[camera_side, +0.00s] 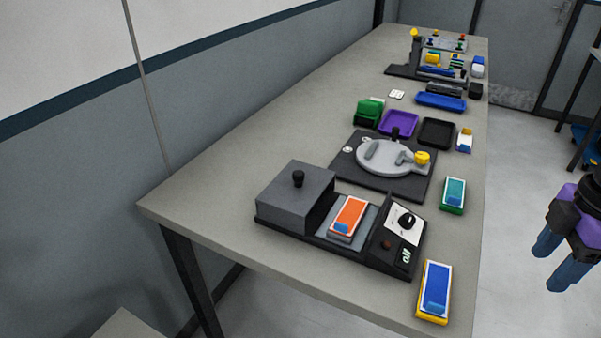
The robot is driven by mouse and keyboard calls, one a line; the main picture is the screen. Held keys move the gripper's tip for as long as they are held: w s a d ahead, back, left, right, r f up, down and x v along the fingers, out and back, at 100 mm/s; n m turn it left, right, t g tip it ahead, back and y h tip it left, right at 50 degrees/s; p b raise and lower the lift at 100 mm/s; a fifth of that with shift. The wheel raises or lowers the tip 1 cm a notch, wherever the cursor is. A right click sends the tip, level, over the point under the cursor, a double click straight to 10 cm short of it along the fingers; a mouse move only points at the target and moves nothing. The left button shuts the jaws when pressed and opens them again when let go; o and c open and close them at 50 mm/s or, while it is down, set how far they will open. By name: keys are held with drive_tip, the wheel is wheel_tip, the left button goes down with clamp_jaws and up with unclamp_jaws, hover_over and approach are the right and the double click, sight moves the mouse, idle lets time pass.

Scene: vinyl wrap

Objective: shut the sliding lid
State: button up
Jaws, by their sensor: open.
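The sliding lid is most likely the grey box-shaped cover (296,197) with a black knob (298,178) on top. It stands at the left end of a black base (318,237) near the table's front. To its right, a grey bed (361,233) lies uncovered, with an orange-and-white block with a blue end (349,216) on it. My gripper (549,270) is at the right edge of the picture, off the table's right side. Its two blue fingers are apart and empty, well away from the lid.
A control panel with a black dial (406,220) closes the base's right end. A blue-and-yellow block (434,290) and a teal-and-green block (453,194) lie on the right. Behind are a dark plate with a round grey disc (384,157), trays (399,122) and other fixtures. The table's left front corner is bare.

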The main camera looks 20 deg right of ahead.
drive_tip(key=w+a+r+m+t+y, duration=0.1)
drive_tip(key=w+a+r, duration=0.2)
drive_tip(key=w+a, duration=0.5)
drive_tip(key=w+a+r+m, duration=0.1)
drive_tip(key=w+a+r, duration=0.2)
drive_tip(key=w+a, duration=0.6)
drive_tip(key=m+t+y, duration=0.1)
drive_tip(key=t, duration=0.1)
approach(300, 174)
drive_tip(key=x, duration=0.8)
drive_tip(key=shift+w+f, duration=0.1)
drive_tip(key=shift+f, duration=0.1)
